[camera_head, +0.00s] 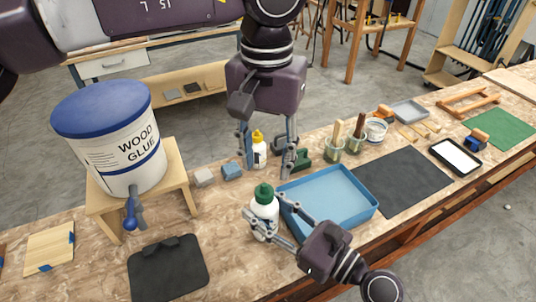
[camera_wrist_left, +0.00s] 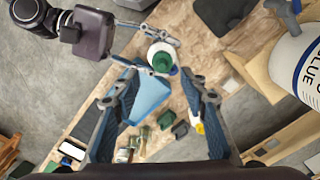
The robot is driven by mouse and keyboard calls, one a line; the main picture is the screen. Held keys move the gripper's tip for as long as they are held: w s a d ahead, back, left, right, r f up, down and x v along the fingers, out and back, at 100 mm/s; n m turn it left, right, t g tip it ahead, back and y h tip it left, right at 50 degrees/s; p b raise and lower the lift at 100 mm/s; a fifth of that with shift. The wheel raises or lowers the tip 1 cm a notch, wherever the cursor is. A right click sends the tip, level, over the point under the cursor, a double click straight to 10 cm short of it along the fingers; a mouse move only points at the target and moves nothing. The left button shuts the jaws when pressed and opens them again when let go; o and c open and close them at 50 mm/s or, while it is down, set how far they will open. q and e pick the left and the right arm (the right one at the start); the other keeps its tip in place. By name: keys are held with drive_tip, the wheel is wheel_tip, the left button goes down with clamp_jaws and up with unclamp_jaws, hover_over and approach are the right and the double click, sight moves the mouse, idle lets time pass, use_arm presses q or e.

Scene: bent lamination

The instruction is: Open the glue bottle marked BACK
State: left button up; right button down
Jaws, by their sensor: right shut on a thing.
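A white bottle with a green cap (camera_head: 264,204) stands upright at the near-left corner of the blue tray; the cap is on. My right gripper (camera_head: 262,224) is shut on this bottle's body. A smaller white bottle with a yellow cap (camera_head: 259,154) stands behind it. No BACK marking is legible on either bottle. My left gripper (camera_head: 268,170) points down, open and empty, behind the green-capped bottle, and its fingers appear on both sides of the yellow-capped bottle in the head view. In the left wrist view the green cap (camera_wrist_left: 162,61) shows beyond the open fingers.
A blue tray (camera_head: 335,215) lies right of the bottles. A large wood glue tub (camera_head: 120,150) on a wooden stand is at left. Small blocks (camera_head: 232,171), brush cups (camera_head: 334,150) and a dark mat (camera_head: 402,182) are also on the bench. A black pad (camera_head: 168,268) lies in front.

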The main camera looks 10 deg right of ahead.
sight(267, 188)
use_arm(q)
wheel_tip(267, 188, down, 8)
drive_tip(key=shift+r, duration=0.15)
idle(0.4)
